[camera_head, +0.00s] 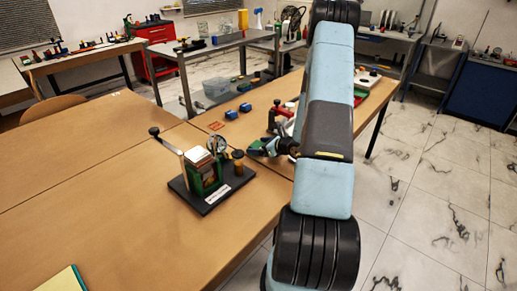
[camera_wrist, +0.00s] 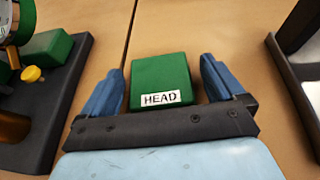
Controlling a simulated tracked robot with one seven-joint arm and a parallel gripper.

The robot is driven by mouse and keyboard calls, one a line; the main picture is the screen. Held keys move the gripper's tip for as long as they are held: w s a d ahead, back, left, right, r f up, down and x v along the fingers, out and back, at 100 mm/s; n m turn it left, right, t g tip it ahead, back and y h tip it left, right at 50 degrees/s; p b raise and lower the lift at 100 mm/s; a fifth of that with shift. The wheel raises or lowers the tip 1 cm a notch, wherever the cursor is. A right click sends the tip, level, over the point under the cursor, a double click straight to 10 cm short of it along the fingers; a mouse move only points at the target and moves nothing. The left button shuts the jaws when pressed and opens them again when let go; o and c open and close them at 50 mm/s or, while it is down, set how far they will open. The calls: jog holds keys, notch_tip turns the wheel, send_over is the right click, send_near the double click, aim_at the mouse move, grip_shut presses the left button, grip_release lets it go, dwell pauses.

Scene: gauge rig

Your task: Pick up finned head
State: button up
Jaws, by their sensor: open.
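A green block labelled HEAD (camera_wrist: 160,80), which I take for the finned head, sits on the wooden table in the wrist view. No fins can be made out from this angle. My gripper (camera_wrist: 161,72) is open, its two blue fingers on either side of the block with a narrow gap at each side. In the head view my gripper (camera_head: 257,149) is low over the table, just right of the gauge rig.
The gauge rig (camera_head: 208,182), with black base, dial and lever, stands left of my gripper; its base edge (camera_wrist: 62,105) shows in the wrist view. A dark-edged object (camera_wrist: 287,72) is at right there. Blue blocks (camera_head: 238,110) lie behind.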

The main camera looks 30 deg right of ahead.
jog(key=shift+w+a+f, duration=0.15)
jog(key=shift+w, duration=0.15)
jog(key=shift+c, duration=0.4)
jog(key=c, duration=1.1)
jog(key=shift+r, duration=0.7)
jog(key=s+r, duration=0.7)
jog(key=s, duration=0.2)
jog(key=s+r, duration=0.4)
jog(key=shift+s+a+r, duration=0.3)
jog(key=shift+s+r, duration=0.05)
jog(key=shift+s, duration=0.05)
